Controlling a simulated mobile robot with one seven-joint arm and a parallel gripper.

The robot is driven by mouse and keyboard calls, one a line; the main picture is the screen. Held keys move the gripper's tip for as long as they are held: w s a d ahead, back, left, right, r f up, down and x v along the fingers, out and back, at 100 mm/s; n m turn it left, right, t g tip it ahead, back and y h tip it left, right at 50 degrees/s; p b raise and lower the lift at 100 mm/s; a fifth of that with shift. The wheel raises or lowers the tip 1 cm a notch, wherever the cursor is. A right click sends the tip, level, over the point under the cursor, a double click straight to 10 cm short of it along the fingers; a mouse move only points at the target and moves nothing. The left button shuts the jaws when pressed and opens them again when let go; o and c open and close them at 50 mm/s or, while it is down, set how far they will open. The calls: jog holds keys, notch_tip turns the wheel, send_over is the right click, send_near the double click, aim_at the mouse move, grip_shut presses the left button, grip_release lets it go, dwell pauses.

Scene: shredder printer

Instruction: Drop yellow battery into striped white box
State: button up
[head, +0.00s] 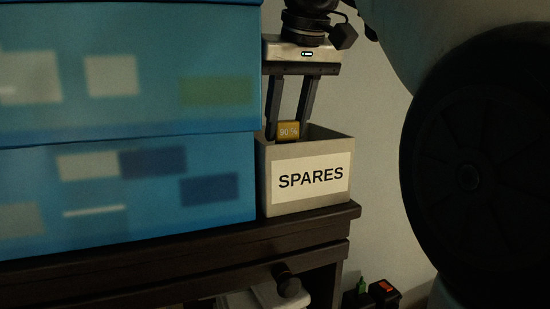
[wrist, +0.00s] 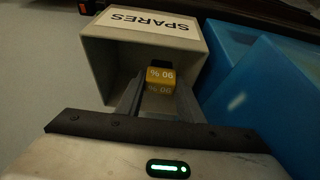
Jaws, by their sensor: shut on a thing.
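The yellow battery (head: 289,130), marked "90 %", is between the two fingers of my gripper (head: 287,135). My gripper is shut on it and points down from above. A pale grey-white open-topped box (head: 300,205) with a white "SPARES" label stands at the right end of the dark furniture top; I see no stripes on it. The battery is at the box's opening, near its back left part in the head view. In the wrist view the battery (wrist: 161,77) shows in front of the box's opening (wrist: 100,60). The box floor is mostly hidden.
Stacked translucent blue bins (head: 125,190) stand close against the box's left side. The dark wooden top (head: 180,248) ends just right of the box. A large dark round wheel-like part (head: 465,175) fills the right. Red and black items (head: 384,291) lie lower down.

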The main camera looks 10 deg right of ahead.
aim_at(284, 165)
notch_tip(284, 165, down, 6)
jog(key=shift+f, duration=0.1)
jog(key=shift+w+a+f, duration=0.1)
jog(key=shift+a+f, duration=0.05)
jog(key=shift+f, duration=0.05)
jog(key=shift+f+b, duration=0.35)
jog(key=shift+f, duration=0.2)
jog(key=shift+f, duration=0.1)
jog(key=o, duration=0.8)
